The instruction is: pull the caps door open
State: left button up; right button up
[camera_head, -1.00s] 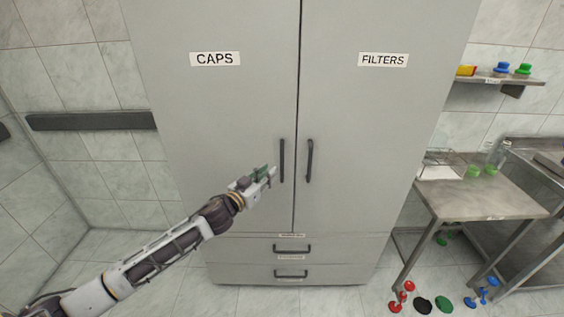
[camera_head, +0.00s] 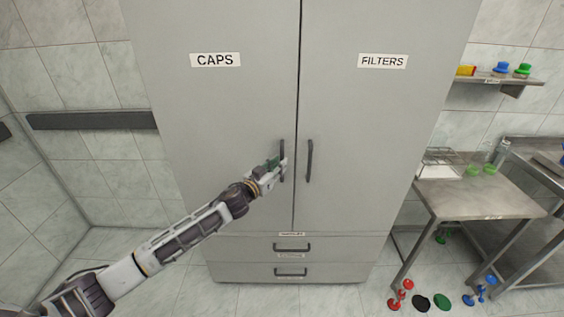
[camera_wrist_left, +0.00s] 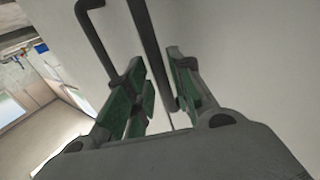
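The caps door (camera_head: 215,120) is the left door of a tall grey cabinet, under a CAPS label (camera_head: 215,60), and is closed. Its dark vertical handle (camera_head: 282,147) is near the door's inner edge. My left gripper (camera_head: 282,164) is at this handle and hides part of it. In the left wrist view, the green-padded fingers of my left gripper (camera_wrist_left: 160,100) are apart. A dark bar (camera_wrist_left: 151,45), which looks like the caps handle, runs between them. I cannot tell whether the fingers touch it. My right gripper is in neither view.
The filters door (camera_head: 350,120) is closed, with its own dark handle (camera_head: 309,160) close by on the right. Two drawers (camera_head: 291,260) lie below. A steel table (camera_head: 480,200) stands at right, with coloured items on the floor by it. The floor at left is clear.

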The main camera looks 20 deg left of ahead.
pick_arm(q)
jog(key=shift+x, duration=1.3)
jog(key=shift+c, duration=0.5)
grip_shut()
